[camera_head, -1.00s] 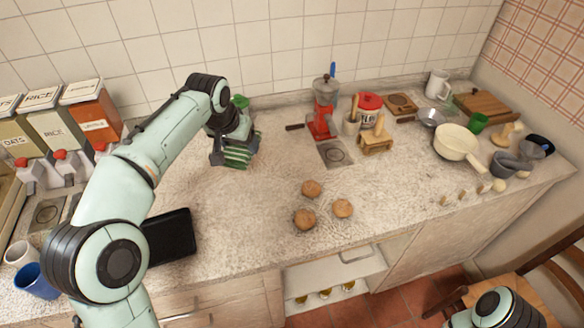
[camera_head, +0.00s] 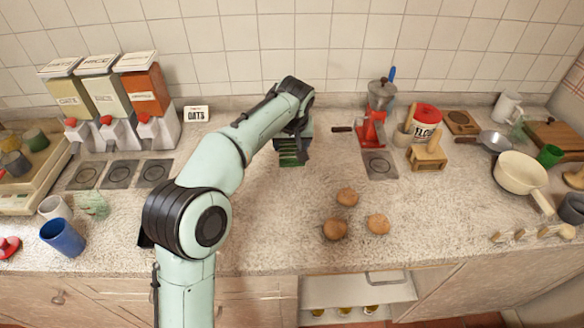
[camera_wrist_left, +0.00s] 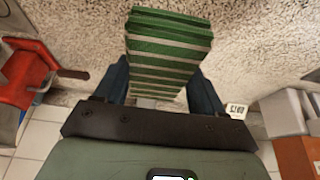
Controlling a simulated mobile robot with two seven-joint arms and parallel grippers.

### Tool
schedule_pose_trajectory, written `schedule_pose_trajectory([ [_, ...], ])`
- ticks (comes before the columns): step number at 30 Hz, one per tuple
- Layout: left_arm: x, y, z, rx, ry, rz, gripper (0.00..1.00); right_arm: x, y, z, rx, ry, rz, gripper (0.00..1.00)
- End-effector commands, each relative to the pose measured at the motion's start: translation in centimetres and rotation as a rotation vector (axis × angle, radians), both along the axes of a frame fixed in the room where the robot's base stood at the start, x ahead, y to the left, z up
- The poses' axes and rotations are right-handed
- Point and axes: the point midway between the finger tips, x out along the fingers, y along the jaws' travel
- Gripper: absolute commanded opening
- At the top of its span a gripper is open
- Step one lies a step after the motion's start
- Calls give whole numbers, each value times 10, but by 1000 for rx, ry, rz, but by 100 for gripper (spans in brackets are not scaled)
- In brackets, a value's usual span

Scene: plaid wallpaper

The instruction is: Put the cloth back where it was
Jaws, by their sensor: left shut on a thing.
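The cloth (camera_head: 291,157) is folded, green with pale stripes, and sits toward the back middle of the counter in the head view. In the left wrist view the cloth (camera_wrist_left: 168,48) fills the space between the fingers and sticks out past them. My left gripper (camera_head: 293,143) is shut on it, with the fingers on either side in the left wrist view. My arm hides part of the gripper, and I cannot tell whether the cloth touches the counter (camera_head: 270,210). My right gripper is out of view.
A red grinder (camera_head: 374,125) stands right of the cloth, with a wooden stand (camera_head: 427,157) beyond. Three buns (camera_head: 347,197) lie in front. A blue cup (camera_head: 62,238) is front left.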

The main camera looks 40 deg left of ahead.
Motion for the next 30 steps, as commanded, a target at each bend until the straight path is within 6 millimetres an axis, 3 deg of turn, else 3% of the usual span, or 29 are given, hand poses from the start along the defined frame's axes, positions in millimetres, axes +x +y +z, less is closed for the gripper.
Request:
schedule_pose_trajectory([
  [3, -1, 0, -23, 0, 1, 1, 41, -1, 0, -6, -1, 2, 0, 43],
  [8, 0, 0, -34, 0, 0, 0, 41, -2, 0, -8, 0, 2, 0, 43],
  [15, 0, 0, -69, 0, 2, -1, 41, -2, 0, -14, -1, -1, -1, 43],
  [29, 0, 0, -78, 0, -1, 0, 41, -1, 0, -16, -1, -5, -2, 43],
  [30, 0, 0, -78, 0, -1, -1, 76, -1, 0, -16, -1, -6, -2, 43],
])
